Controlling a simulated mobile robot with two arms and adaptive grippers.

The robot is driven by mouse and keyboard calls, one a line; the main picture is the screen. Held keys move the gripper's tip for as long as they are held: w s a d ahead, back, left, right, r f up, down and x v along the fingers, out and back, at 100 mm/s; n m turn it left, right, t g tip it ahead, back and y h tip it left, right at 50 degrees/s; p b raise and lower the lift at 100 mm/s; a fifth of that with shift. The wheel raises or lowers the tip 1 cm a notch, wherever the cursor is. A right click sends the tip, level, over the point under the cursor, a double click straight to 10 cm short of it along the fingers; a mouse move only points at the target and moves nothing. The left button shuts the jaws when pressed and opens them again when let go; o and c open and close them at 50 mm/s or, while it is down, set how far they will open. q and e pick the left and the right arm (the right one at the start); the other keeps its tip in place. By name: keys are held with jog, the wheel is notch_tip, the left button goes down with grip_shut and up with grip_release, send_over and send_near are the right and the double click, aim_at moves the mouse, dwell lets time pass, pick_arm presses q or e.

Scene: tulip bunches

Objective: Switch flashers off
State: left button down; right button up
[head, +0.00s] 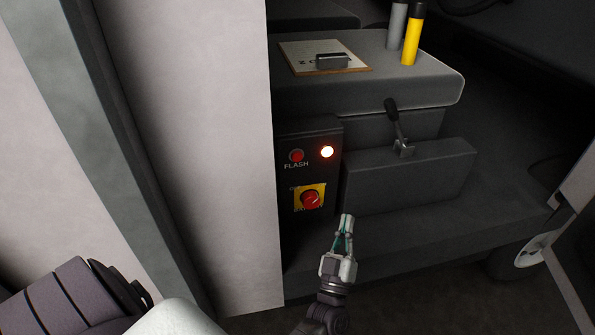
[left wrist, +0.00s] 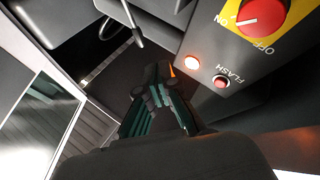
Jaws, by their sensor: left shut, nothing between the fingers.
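A dark control panel (head: 318,180) stands beside a pale wall. It carries a red push button marked FLASH (head: 297,156) and, right of it, a glowing orange-white lamp (head: 327,152). Below them is a red rotary knob (head: 310,199) on a yellow plate. The left wrist view also shows the button (left wrist: 221,82), lit lamp (left wrist: 192,62) and knob (left wrist: 262,15) with ON and OFF lettering. My left gripper (head: 347,220) is shut and empty, below and right of the knob in the head view, apart from the controls. My right gripper is not in view.
A black lever (head: 393,112) rises from the grey console right of the panel. Yellow (head: 413,38) and grey (head: 397,25) upright cylinders stand behind it. A board (head: 300,58) lies on the console top. The pale wall (head: 190,150) borders the panel's left side.

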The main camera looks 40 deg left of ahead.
pick_arm(q)
jog(key=s+a+r+n+g+y+b, duration=0.1)
jog(key=s+a+r+n+g+y, duration=0.2)
jog(key=n+y, duration=0.4)
jog(key=s+a+r+n+g+y+b, duration=0.1)
jog(key=s+a+r+n+g+y, duration=0.2)
jog(key=r+n+g+y, duration=0.3)
jog(key=shift+r+n+y, duration=0.7)
jog(key=shift+n+y, duration=0.3)
jog(key=shift+n, duration=0.1)
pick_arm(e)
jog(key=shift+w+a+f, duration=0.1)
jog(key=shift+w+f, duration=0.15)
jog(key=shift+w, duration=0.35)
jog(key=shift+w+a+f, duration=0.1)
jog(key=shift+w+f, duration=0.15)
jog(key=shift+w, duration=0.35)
pick_arm(q)
jog(key=shift+a, duration=0.15)
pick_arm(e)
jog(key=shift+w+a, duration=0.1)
